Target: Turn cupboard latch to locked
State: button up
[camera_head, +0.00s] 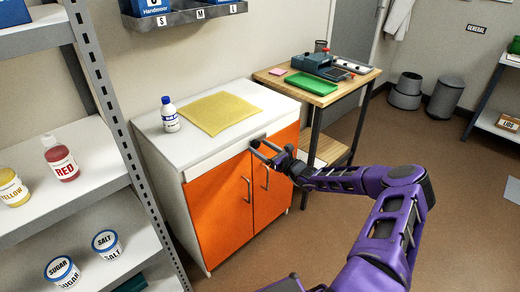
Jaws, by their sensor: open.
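The cupboard (218,207) has two orange doors with upright metal handles and a white top. Both doors look closed. My gripper (257,148) is open at the upper edge of the doors, near the seam between them. A small grey piece that may be the latch (257,141) shows at the gripper's fingertips. The gripper partly hides it, so I cannot tell its position or whether the fingers touch it.
A yellow cloth (220,112) and a white bottle with a blue cap (170,115) are on the cupboard top. A wooden table (358,86) with a green tray (311,83) stands right of it. Grey shelving (88,150) stands at the left. Open floor (455,185) lies to the right.

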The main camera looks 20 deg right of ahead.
jog(key=shift+w+a, duration=0.2)
jog(key=shift+w, duration=0.25)
jog(key=shift+c, duration=0.2)
grip_shut()
dwell(1.0)
